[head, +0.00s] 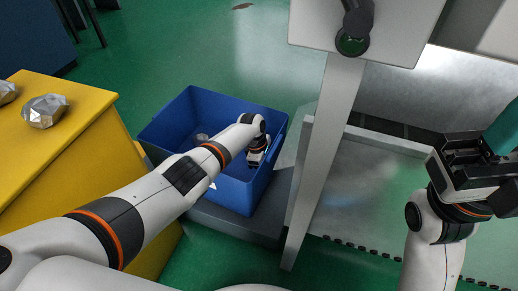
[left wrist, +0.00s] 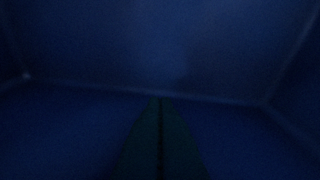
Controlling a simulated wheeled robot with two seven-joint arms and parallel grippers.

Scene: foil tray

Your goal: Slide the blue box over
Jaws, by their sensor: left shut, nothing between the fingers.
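The blue box (head: 168,125) is open-topped and sits on a low dark grey platform (head: 228,218) in the middle of the head view. My left arm reaches over its near side, and my left gripper (head: 256,158) is down inside the box near its right wall. In the left wrist view the shut fingers (left wrist: 160,120) point at the dark blue inside of the box (left wrist: 160,50); I cannot tell whether they touch it. A small greyish item (head: 200,138) lies in the box, partly hidden by my arm. My right gripper (head: 470,160) is raised at the right, away from the box; its fingers are unclear.
A yellow cabinet (head: 75,140) with crumpled foil lumps (head: 45,110) on top stands at the left. A grey post (head: 325,150) and a panelled machine (head: 400,30) stand close to the right of the box. Green floor (head: 180,50) is clear behind it.

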